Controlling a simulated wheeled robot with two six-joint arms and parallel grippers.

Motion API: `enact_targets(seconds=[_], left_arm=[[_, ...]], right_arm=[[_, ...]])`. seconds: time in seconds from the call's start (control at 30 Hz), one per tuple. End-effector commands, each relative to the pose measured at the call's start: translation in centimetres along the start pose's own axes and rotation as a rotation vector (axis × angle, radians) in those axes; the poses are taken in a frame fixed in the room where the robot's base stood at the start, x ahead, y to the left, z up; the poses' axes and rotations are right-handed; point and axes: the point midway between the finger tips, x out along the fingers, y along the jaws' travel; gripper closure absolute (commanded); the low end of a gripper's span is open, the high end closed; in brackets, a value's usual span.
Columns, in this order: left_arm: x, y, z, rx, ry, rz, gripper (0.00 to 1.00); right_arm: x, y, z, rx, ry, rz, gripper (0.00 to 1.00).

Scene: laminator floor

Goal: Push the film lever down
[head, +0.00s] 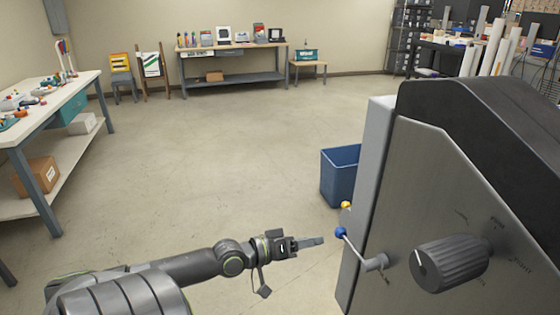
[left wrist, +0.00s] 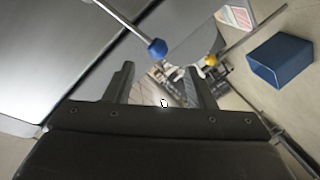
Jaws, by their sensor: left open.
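The film lever is a thin metal rod with a blue ball knob (head: 340,232) on the side panel of the laminator (head: 440,190). It tilts up and to the left from its pivot hub. In the left wrist view the blue knob (left wrist: 157,48) is just beyond and above the fingers. My left gripper (head: 318,241) is just left of the knob, at about its height, with a small gap in the picture. It is open and empty, with its two fingers (left wrist: 163,85) apart in the left wrist view. A yellow knob (head: 346,205) shows behind the blue one. My right gripper is not in view.
A large dark ribbed dial (head: 450,264) sits on the panel right of the lever. A blue bin (head: 340,175) stands on the floor behind the laminator. A workbench (head: 45,115) is at the left. The floor between is clear.

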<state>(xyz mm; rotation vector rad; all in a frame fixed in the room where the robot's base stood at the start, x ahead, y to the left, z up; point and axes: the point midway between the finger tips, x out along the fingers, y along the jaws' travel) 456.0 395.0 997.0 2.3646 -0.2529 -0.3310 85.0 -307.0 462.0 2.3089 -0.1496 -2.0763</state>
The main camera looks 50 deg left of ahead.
Motion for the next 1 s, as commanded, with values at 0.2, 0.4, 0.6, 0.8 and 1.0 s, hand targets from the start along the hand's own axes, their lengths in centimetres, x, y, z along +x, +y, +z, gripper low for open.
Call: enact_targets(seconds=[0.2,0.4,0.6,0.8,1.0], left_arm=[[-3.5,-0.1,0.1,0.003,-0.006,-0.004,0.50],[-5.9,0.0,0.1,0.000,-0.004,-0.003,0.50],[-6.9,0.0,0.1,-0.001,-0.002,0.000,0.50],[-7.1,0.1,0.1,-0.002,-0.001,0.001,0.50],[-7.1,0.1,0.1,-0.001,-0.001,0.001,0.50]], right_arm=[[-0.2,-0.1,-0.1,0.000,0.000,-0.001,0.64],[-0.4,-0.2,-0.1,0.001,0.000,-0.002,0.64],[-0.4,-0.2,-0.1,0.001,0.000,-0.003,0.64],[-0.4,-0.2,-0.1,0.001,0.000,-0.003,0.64],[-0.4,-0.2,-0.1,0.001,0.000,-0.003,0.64]])
